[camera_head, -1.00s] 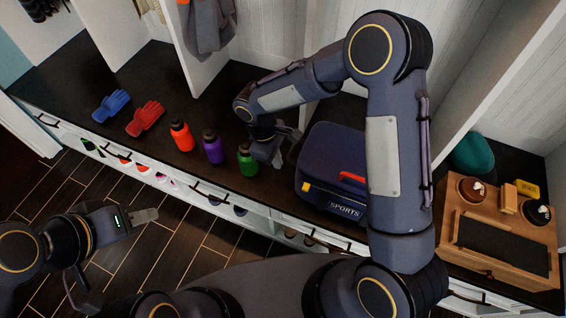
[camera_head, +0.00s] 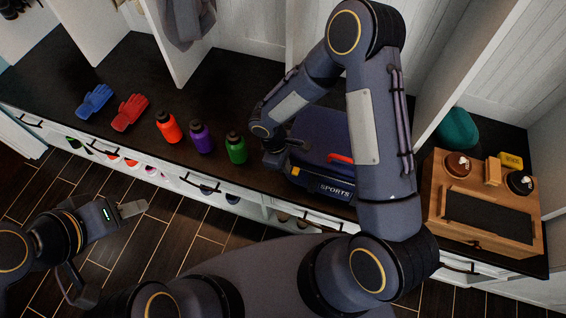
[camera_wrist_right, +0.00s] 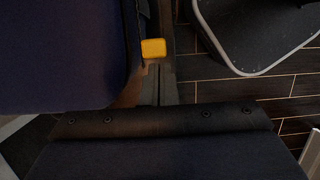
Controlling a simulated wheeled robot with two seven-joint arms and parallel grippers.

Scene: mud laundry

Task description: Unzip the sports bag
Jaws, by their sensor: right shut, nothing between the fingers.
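The navy sports bag (camera_head: 318,130) stands on the dark bench, with a red handle, "SPORTS" on its front and a yellow tab (camera_head: 295,170) at its front left corner. My right arm covers its right part. My right gripper (camera_head: 275,160) is at the bag's left end, shut and empty; its fingertips are mostly hidden in the head view. My left gripper (camera_head: 105,247) is open and empty over the floor.
Green (camera_head: 236,149), purple (camera_head: 201,138) and orange (camera_head: 170,127) bottles stand left of the bag, with red (camera_head: 130,112) and blue (camera_head: 95,101) gloves beyond. A wooden box (camera_head: 480,215) stands at the right. White dividers rise behind the bench.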

